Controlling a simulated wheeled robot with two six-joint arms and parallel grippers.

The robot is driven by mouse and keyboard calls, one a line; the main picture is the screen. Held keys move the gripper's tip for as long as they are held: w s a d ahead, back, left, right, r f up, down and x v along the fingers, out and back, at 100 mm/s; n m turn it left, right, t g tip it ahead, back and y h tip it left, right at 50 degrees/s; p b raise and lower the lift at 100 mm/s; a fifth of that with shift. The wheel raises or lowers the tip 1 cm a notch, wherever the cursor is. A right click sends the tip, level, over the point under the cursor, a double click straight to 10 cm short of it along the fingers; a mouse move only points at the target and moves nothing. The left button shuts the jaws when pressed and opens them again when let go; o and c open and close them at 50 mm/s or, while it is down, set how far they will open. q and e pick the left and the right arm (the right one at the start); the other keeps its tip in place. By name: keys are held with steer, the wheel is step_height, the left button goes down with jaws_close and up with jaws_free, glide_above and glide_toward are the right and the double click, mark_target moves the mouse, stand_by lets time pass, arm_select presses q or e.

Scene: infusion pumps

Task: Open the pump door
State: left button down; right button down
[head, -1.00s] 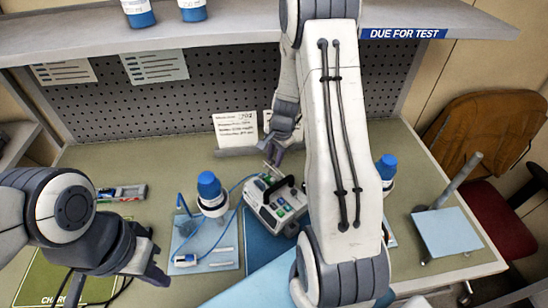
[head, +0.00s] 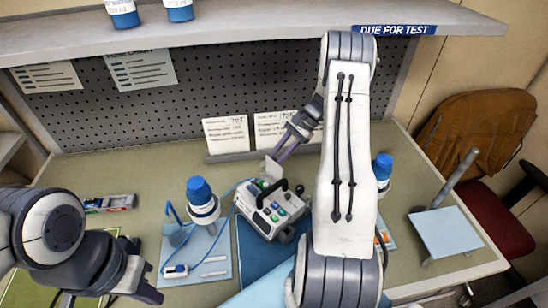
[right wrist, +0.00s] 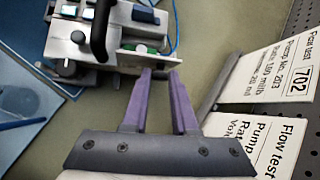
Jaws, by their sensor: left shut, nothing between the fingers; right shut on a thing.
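The infusion pump (head: 268,212) is a light grey box with green and blue buttons and a black carry handle (head: 292,196). It sits on a blue mat at mid table. Its pale door panel (head: 272,168) stands out from the pump's far side. My right gripper (head: 276,158) is shut on the door's outer edge. In the right wrist view the purple fingertips (right wrist: 160,74) meet at the door, beside the pump (right wrist: 75,35); the exact grip spot is hard to see. My left gripper (head: 148,292) is shut and empty at lower left, away from the pump.
A blue-capped bottle (head: 203,200) stands left of the pump on a pale blue mat, and a blue cable runs between there and the pump. Paper cards (head: 226,134) stand behind the gripper. Another blue-capped bottle (head: 383,168) is right of my arm.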

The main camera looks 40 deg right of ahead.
steer(key=shift+d+f+y+b, duration=0.25)
steer(key=shift+d+y+b, duration=0.05)
steer(key=shift+y, duration=0.4)
steer(key=shift+d+f+y+b, duration=0.25)
steer(key=shift+d+y+b, duration=0.05)
steer(key=shift+y, duration=0.4)
steer(key=c, duration=0.7)
jaws_free()
steer(key=shift+d, duration=0.1)
steer(key=b+v, duration=0.3)
steer(key=v, duration=0.7)
steer(key=shift+w+d+r, duration=0.15)
